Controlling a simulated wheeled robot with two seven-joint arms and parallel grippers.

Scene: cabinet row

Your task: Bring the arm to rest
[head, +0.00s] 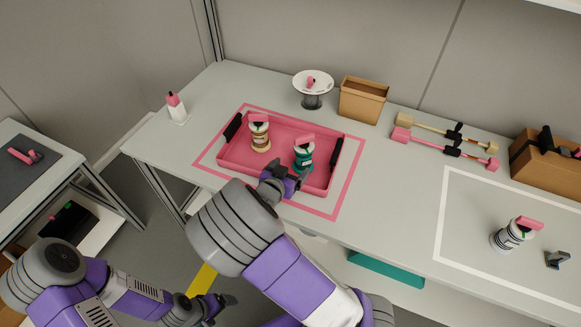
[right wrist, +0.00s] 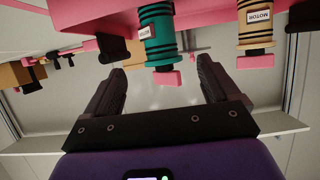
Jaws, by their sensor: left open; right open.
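My right gripper (head: 287,180) is at the front edge of the pink tray (head: 232,160), close to the green motor (head: 304,157). In the right wrist view its two fingers (right wrist: 162,88) are spread with nothing clamped between them. That view is upside down; the green motor (right wrist: 156,35) shows beyond the fingers and the beige motor (right wrist: 255,30) to the right. Both motors stand upright in the tray; the beige one (head: 259,135) is further left. My left gripper (head: 214,306) is open and empty, low in front of the table.
A brown bin (head: 363,99) and a round white stand (head: 313,88) are behind the tray. Two bar-like tools (head: 445,145) lie to the right. A grey motor (head: 508,235) is in the white outlined area. A white bottle (head: 177,107) stands at left. Bare tabletop lies between the outlines.

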